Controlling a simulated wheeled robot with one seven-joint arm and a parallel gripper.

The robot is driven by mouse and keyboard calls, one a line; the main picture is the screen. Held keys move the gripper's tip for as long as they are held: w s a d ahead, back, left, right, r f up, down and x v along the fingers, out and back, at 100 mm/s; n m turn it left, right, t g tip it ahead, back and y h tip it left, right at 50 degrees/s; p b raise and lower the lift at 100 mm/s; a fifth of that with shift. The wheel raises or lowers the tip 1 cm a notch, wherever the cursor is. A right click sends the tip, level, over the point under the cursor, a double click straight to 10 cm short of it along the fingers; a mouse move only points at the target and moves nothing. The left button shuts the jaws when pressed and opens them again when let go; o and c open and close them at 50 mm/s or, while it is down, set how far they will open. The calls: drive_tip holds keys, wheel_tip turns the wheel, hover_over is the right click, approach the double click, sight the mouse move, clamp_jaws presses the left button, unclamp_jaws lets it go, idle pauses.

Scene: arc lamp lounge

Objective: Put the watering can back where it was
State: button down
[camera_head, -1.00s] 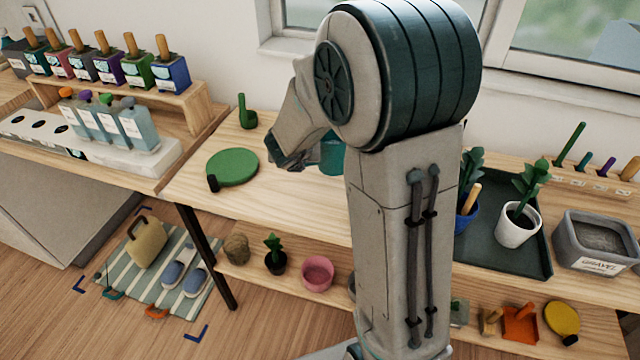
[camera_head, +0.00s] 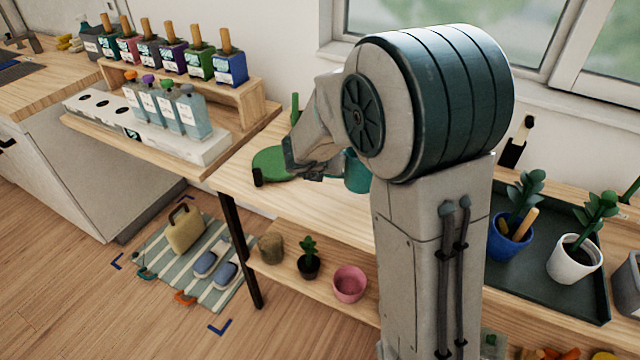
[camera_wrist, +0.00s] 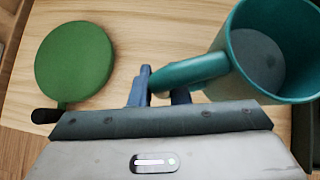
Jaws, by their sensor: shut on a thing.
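A teal can with a loop handle, which I take to be the watering can (camera_wrist: 262,55), is in the right of the wrist view. It is open at the top and looks empty. My gripper (camera_wrist: 160,88) is shut on its handle. In the head view the can (camera_head: 356,172) shows only in part, behind my arm, above the wooden table (camera_head: 240,182). My gripper (camera_head: 310,172) is beside it there. I cannot tell whether the can touches the table.
A round green disc (camera_wrist: 75,62) with a black knob lies on the table left of my gripper. A dark tray (camera_head: 560,285) with potted plants (camera_head: 573,258) stands to the right. A white rack of bottles (camera_head: 200,147) is at left. A lower shelf holds a pink pot (camera_head: 349,283).

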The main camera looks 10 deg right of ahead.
drive_tip(key=shift+a+f, duration=0.35)
drive_tip(key=shift+a, duration=0.25)
drive_tip(key=shift+f+b, duration=0.8)
drive_tip(key=shift+f, duration=1.15)
drive_tip(key=shift+f, duration=0.1)
drive_tip(key=c, duration=1.4)
unclamp_jaws()
drive_tip(key=shift+o, duration=0.2)
